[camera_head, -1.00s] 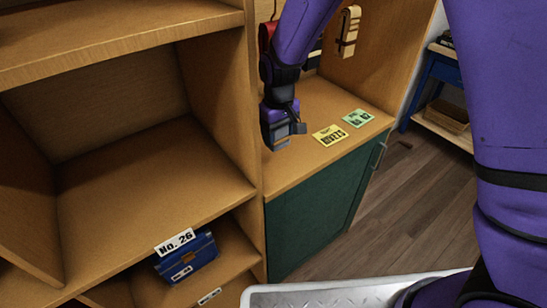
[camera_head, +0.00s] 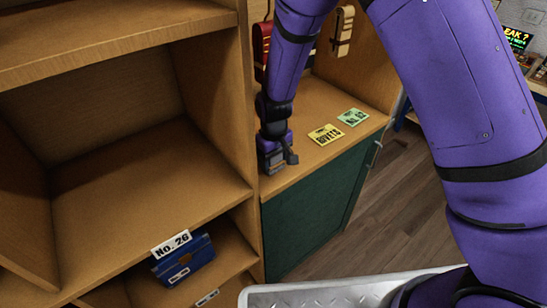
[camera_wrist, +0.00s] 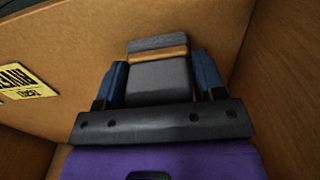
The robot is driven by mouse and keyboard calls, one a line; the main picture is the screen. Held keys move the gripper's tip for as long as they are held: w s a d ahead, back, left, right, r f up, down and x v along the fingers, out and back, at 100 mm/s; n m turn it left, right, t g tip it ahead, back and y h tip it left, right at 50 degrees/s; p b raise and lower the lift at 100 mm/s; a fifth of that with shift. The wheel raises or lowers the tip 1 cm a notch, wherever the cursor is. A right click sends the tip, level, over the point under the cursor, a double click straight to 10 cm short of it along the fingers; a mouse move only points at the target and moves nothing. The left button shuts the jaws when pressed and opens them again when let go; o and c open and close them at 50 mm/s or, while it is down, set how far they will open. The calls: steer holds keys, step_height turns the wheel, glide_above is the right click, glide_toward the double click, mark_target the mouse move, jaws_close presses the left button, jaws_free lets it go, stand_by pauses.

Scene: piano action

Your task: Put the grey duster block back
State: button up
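My gripper (camera_head: 275,156) is low over the wooden cabinet top (camera_head: 308,108), close to the upright shelf divider at its left. In the wrist view my gripper (camera_wrist: 160,74) has a dark blue finger on each side of the grey duster block (camera_wrist: 158,82), which has a wooden band near its far end. The fingers appear closed against the block. The block also shows, small and dark, below the fingers in the head view (camera_head: 271,166). I cannot tell whether it touches the cabinet top.
A yellow RIVETS card (camera_head: 326,134) and a green card (camera_head: 353,117) lie right of my gripper. A red object (camera_head: 262,42) and a wooden-backed brush (camera_head: 342,30) are behind. The dark green cabinet door (camera_head: 315,205) is below. A blue No. 26 box (camera_head: 184,262) sits in a lower compartment.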

steer(key=o, duration=0.3)
step_height(320, 180, up, 12)
steer(key=shift+r, duration=0.15)
steer(key=s+d+r+m+t, duration=0.1)
steer(key=s+d+r, duration=0.2)
steer(key=d+r, duration=0.3)
steer(key=s+d+r+m+t+y, duration=0.1)
steer(key=s+d+r, duration=0.2)
steer(key=d+r, duration=0.3)
steer(key=s+d+r+m, duration=0.1)
steer(key=s+d+r, duration=0.2)
steer(key=d+r, duration=0.3)
steer(key=s+d+r+m+t, duration=0.1)
steer(key=s+d+r, duration=0.1)
steer(key=s, duration=0.3)
steer(key=s+d+r+m+t, duration=0.1)
steer(key=s+d+r, duration=0.1)
steer(key=s, duration=0.4)
steer(key=s+d+r+m+t+h, duration=0.1)
steer(key=s+d+r, duration=0.1)
steer(key=s+d, duration=0.2)
steer(key=shift+s+d+r+m, duration=0.2)
steer(key=shift+s, duration=0.35)
steer(key=shift+s+d+r+m, duration=0.15)
steer(key=shift+s+m, duration=0.05)
steer(key=shift+s, duration=0.35)
